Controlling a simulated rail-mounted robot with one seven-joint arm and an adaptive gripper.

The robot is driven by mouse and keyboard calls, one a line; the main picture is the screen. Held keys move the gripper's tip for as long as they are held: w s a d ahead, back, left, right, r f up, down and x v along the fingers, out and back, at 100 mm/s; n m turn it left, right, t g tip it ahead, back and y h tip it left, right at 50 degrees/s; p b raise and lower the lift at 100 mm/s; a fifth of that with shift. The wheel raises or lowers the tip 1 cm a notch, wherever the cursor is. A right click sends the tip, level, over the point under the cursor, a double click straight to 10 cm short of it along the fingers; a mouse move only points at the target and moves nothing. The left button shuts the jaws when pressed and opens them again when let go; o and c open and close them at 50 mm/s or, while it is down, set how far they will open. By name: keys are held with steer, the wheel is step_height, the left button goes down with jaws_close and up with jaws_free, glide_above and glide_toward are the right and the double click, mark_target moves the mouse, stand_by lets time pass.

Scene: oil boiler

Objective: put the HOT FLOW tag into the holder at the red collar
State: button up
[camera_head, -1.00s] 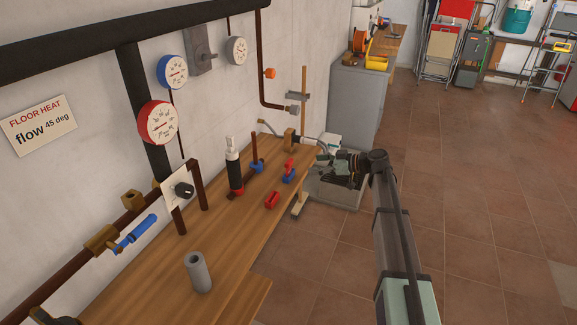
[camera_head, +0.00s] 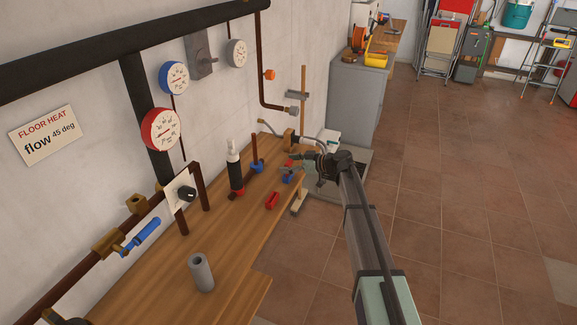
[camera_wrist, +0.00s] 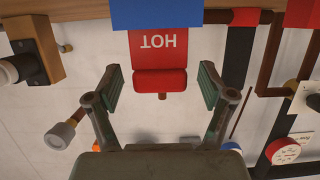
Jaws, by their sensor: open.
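The red HOT tag (camera_wrist: 158,50) stands in a blue holder (camera_wrist: 157,14) in the wrist view, its lettering upside down there. A red block at its free end lies between my open gripper fingers (camera_wrist: 160,78), with gaps on both sides. In the head view the tag (camera_head: 287,163) is partly hidden by my gripper, above the blue holder (camera_head: 287,179). The empty-looking red holder (camera_head: 272,200) sits on the bench near the red collar (camera_head: 237,191) of the black upright pipe. That collar also shows in the wrist view (camera_wrist: 251,17).
A brown pipe with a blue collar (camera_head: 257,167) stands behind the blue holder. A grey cylinder (camera_head: 201,273) stands on the bench (camera_head: 220,245).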

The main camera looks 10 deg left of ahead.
steer(key=shift+a, duration=0.15)
steer(key=shift+c, duration=0.3)
steer(key=c, duration=1.1)
step_height(320, 180, up, 20)
steer(key=b, duration=0.4)
steer(key=shift+f, duration=0.1)
steer(key=shift+s+a+f+b, duration=0.7)
steer(key=shift+s+f+b, duration=1.1)
steer(key=shift+s, duration=0.6)
steer(key=shift+s+a+f+b, duration=0.75)
steer(key=shift+s+f+b, duration=0.8)
steer(key=shift+s+f, duration=0.65)
steer(key=shift+s+a+f+b, duration=0.7)
steer(key=shift+s+f+b, duration=1)
steer(key=shift+s, duration=0.85)
